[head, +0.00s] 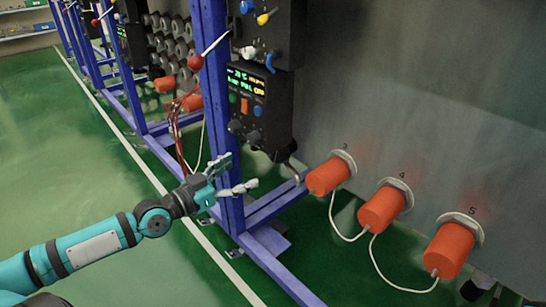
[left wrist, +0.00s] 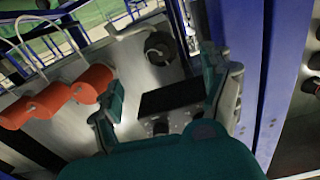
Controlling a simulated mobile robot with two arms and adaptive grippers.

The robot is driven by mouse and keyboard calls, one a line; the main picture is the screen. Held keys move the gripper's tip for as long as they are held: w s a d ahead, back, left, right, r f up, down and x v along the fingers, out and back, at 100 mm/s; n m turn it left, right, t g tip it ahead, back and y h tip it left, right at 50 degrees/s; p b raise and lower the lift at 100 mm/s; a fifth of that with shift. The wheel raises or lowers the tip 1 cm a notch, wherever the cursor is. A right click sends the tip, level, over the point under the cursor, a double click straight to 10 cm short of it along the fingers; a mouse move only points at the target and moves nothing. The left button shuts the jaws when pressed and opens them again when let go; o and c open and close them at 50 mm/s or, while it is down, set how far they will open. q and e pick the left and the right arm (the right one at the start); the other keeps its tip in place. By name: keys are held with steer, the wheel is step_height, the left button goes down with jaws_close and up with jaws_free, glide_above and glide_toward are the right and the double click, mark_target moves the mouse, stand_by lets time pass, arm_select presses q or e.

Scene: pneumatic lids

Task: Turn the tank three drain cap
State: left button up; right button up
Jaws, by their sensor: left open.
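The tank three drain cap (head: 326,176) is an orange cylinder on a pale ring in the grey tank wall, with the number 3 just above it, partly covered. A white cord hangs from it. My left gripper (head: 240,171) is open and empty, to the left of this cap and clearly apart from it, in front of the blue frame. In the left wrist view its fingers (left wrist: 172,92) are spread with no cap between them. Several orange caps (left wrist: 92,83) show there at the left, outside the fingers; I cannot tell which is number three. My right gripper is not in view.
Cap four (head: 386,208) and cap five (head: 448,250) sit to the right, joined by white cords. A blue post (head: 216,95) and a dark control box (head: 262,105) with knobs stand close to my left gripper. Green floor (head: 80,170) is clear at the left.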

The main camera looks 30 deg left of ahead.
mark_target(272, 156)
arm_select(q)
steer(key=x, duration=1.1)
steer(key=shift+w+d, duration=0.15)
steer(key=shift+w, duration=0.15)
steer(key=shift+c, duration=0.3)
